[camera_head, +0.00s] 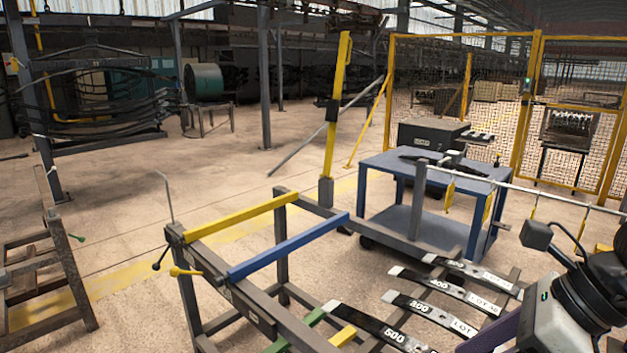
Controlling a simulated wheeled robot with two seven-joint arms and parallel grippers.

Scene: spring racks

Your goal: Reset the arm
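Part of my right arm (566,308), black and light grey with a cable and a small dark box, comes in at the lower right edge. No fingertips show on it, so its gripper is out of the picture. My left arm and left gripper do not show at all. Dark flat spring leaves with white number and LOT labels lie on a low rack at the bottom: one marked 500 (378,326), one marked 300 (432,313), and others behind them. My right arm is just right of these leaves.
A dark metal frame with a yellow bar (243,216) and a blue bar (290,246) stands at front centre. A blue cart (437,165) is behind, near a yellow post (336,120) and mesh fence (455,90). Another rack (65,265) stands left; floor between is clear.

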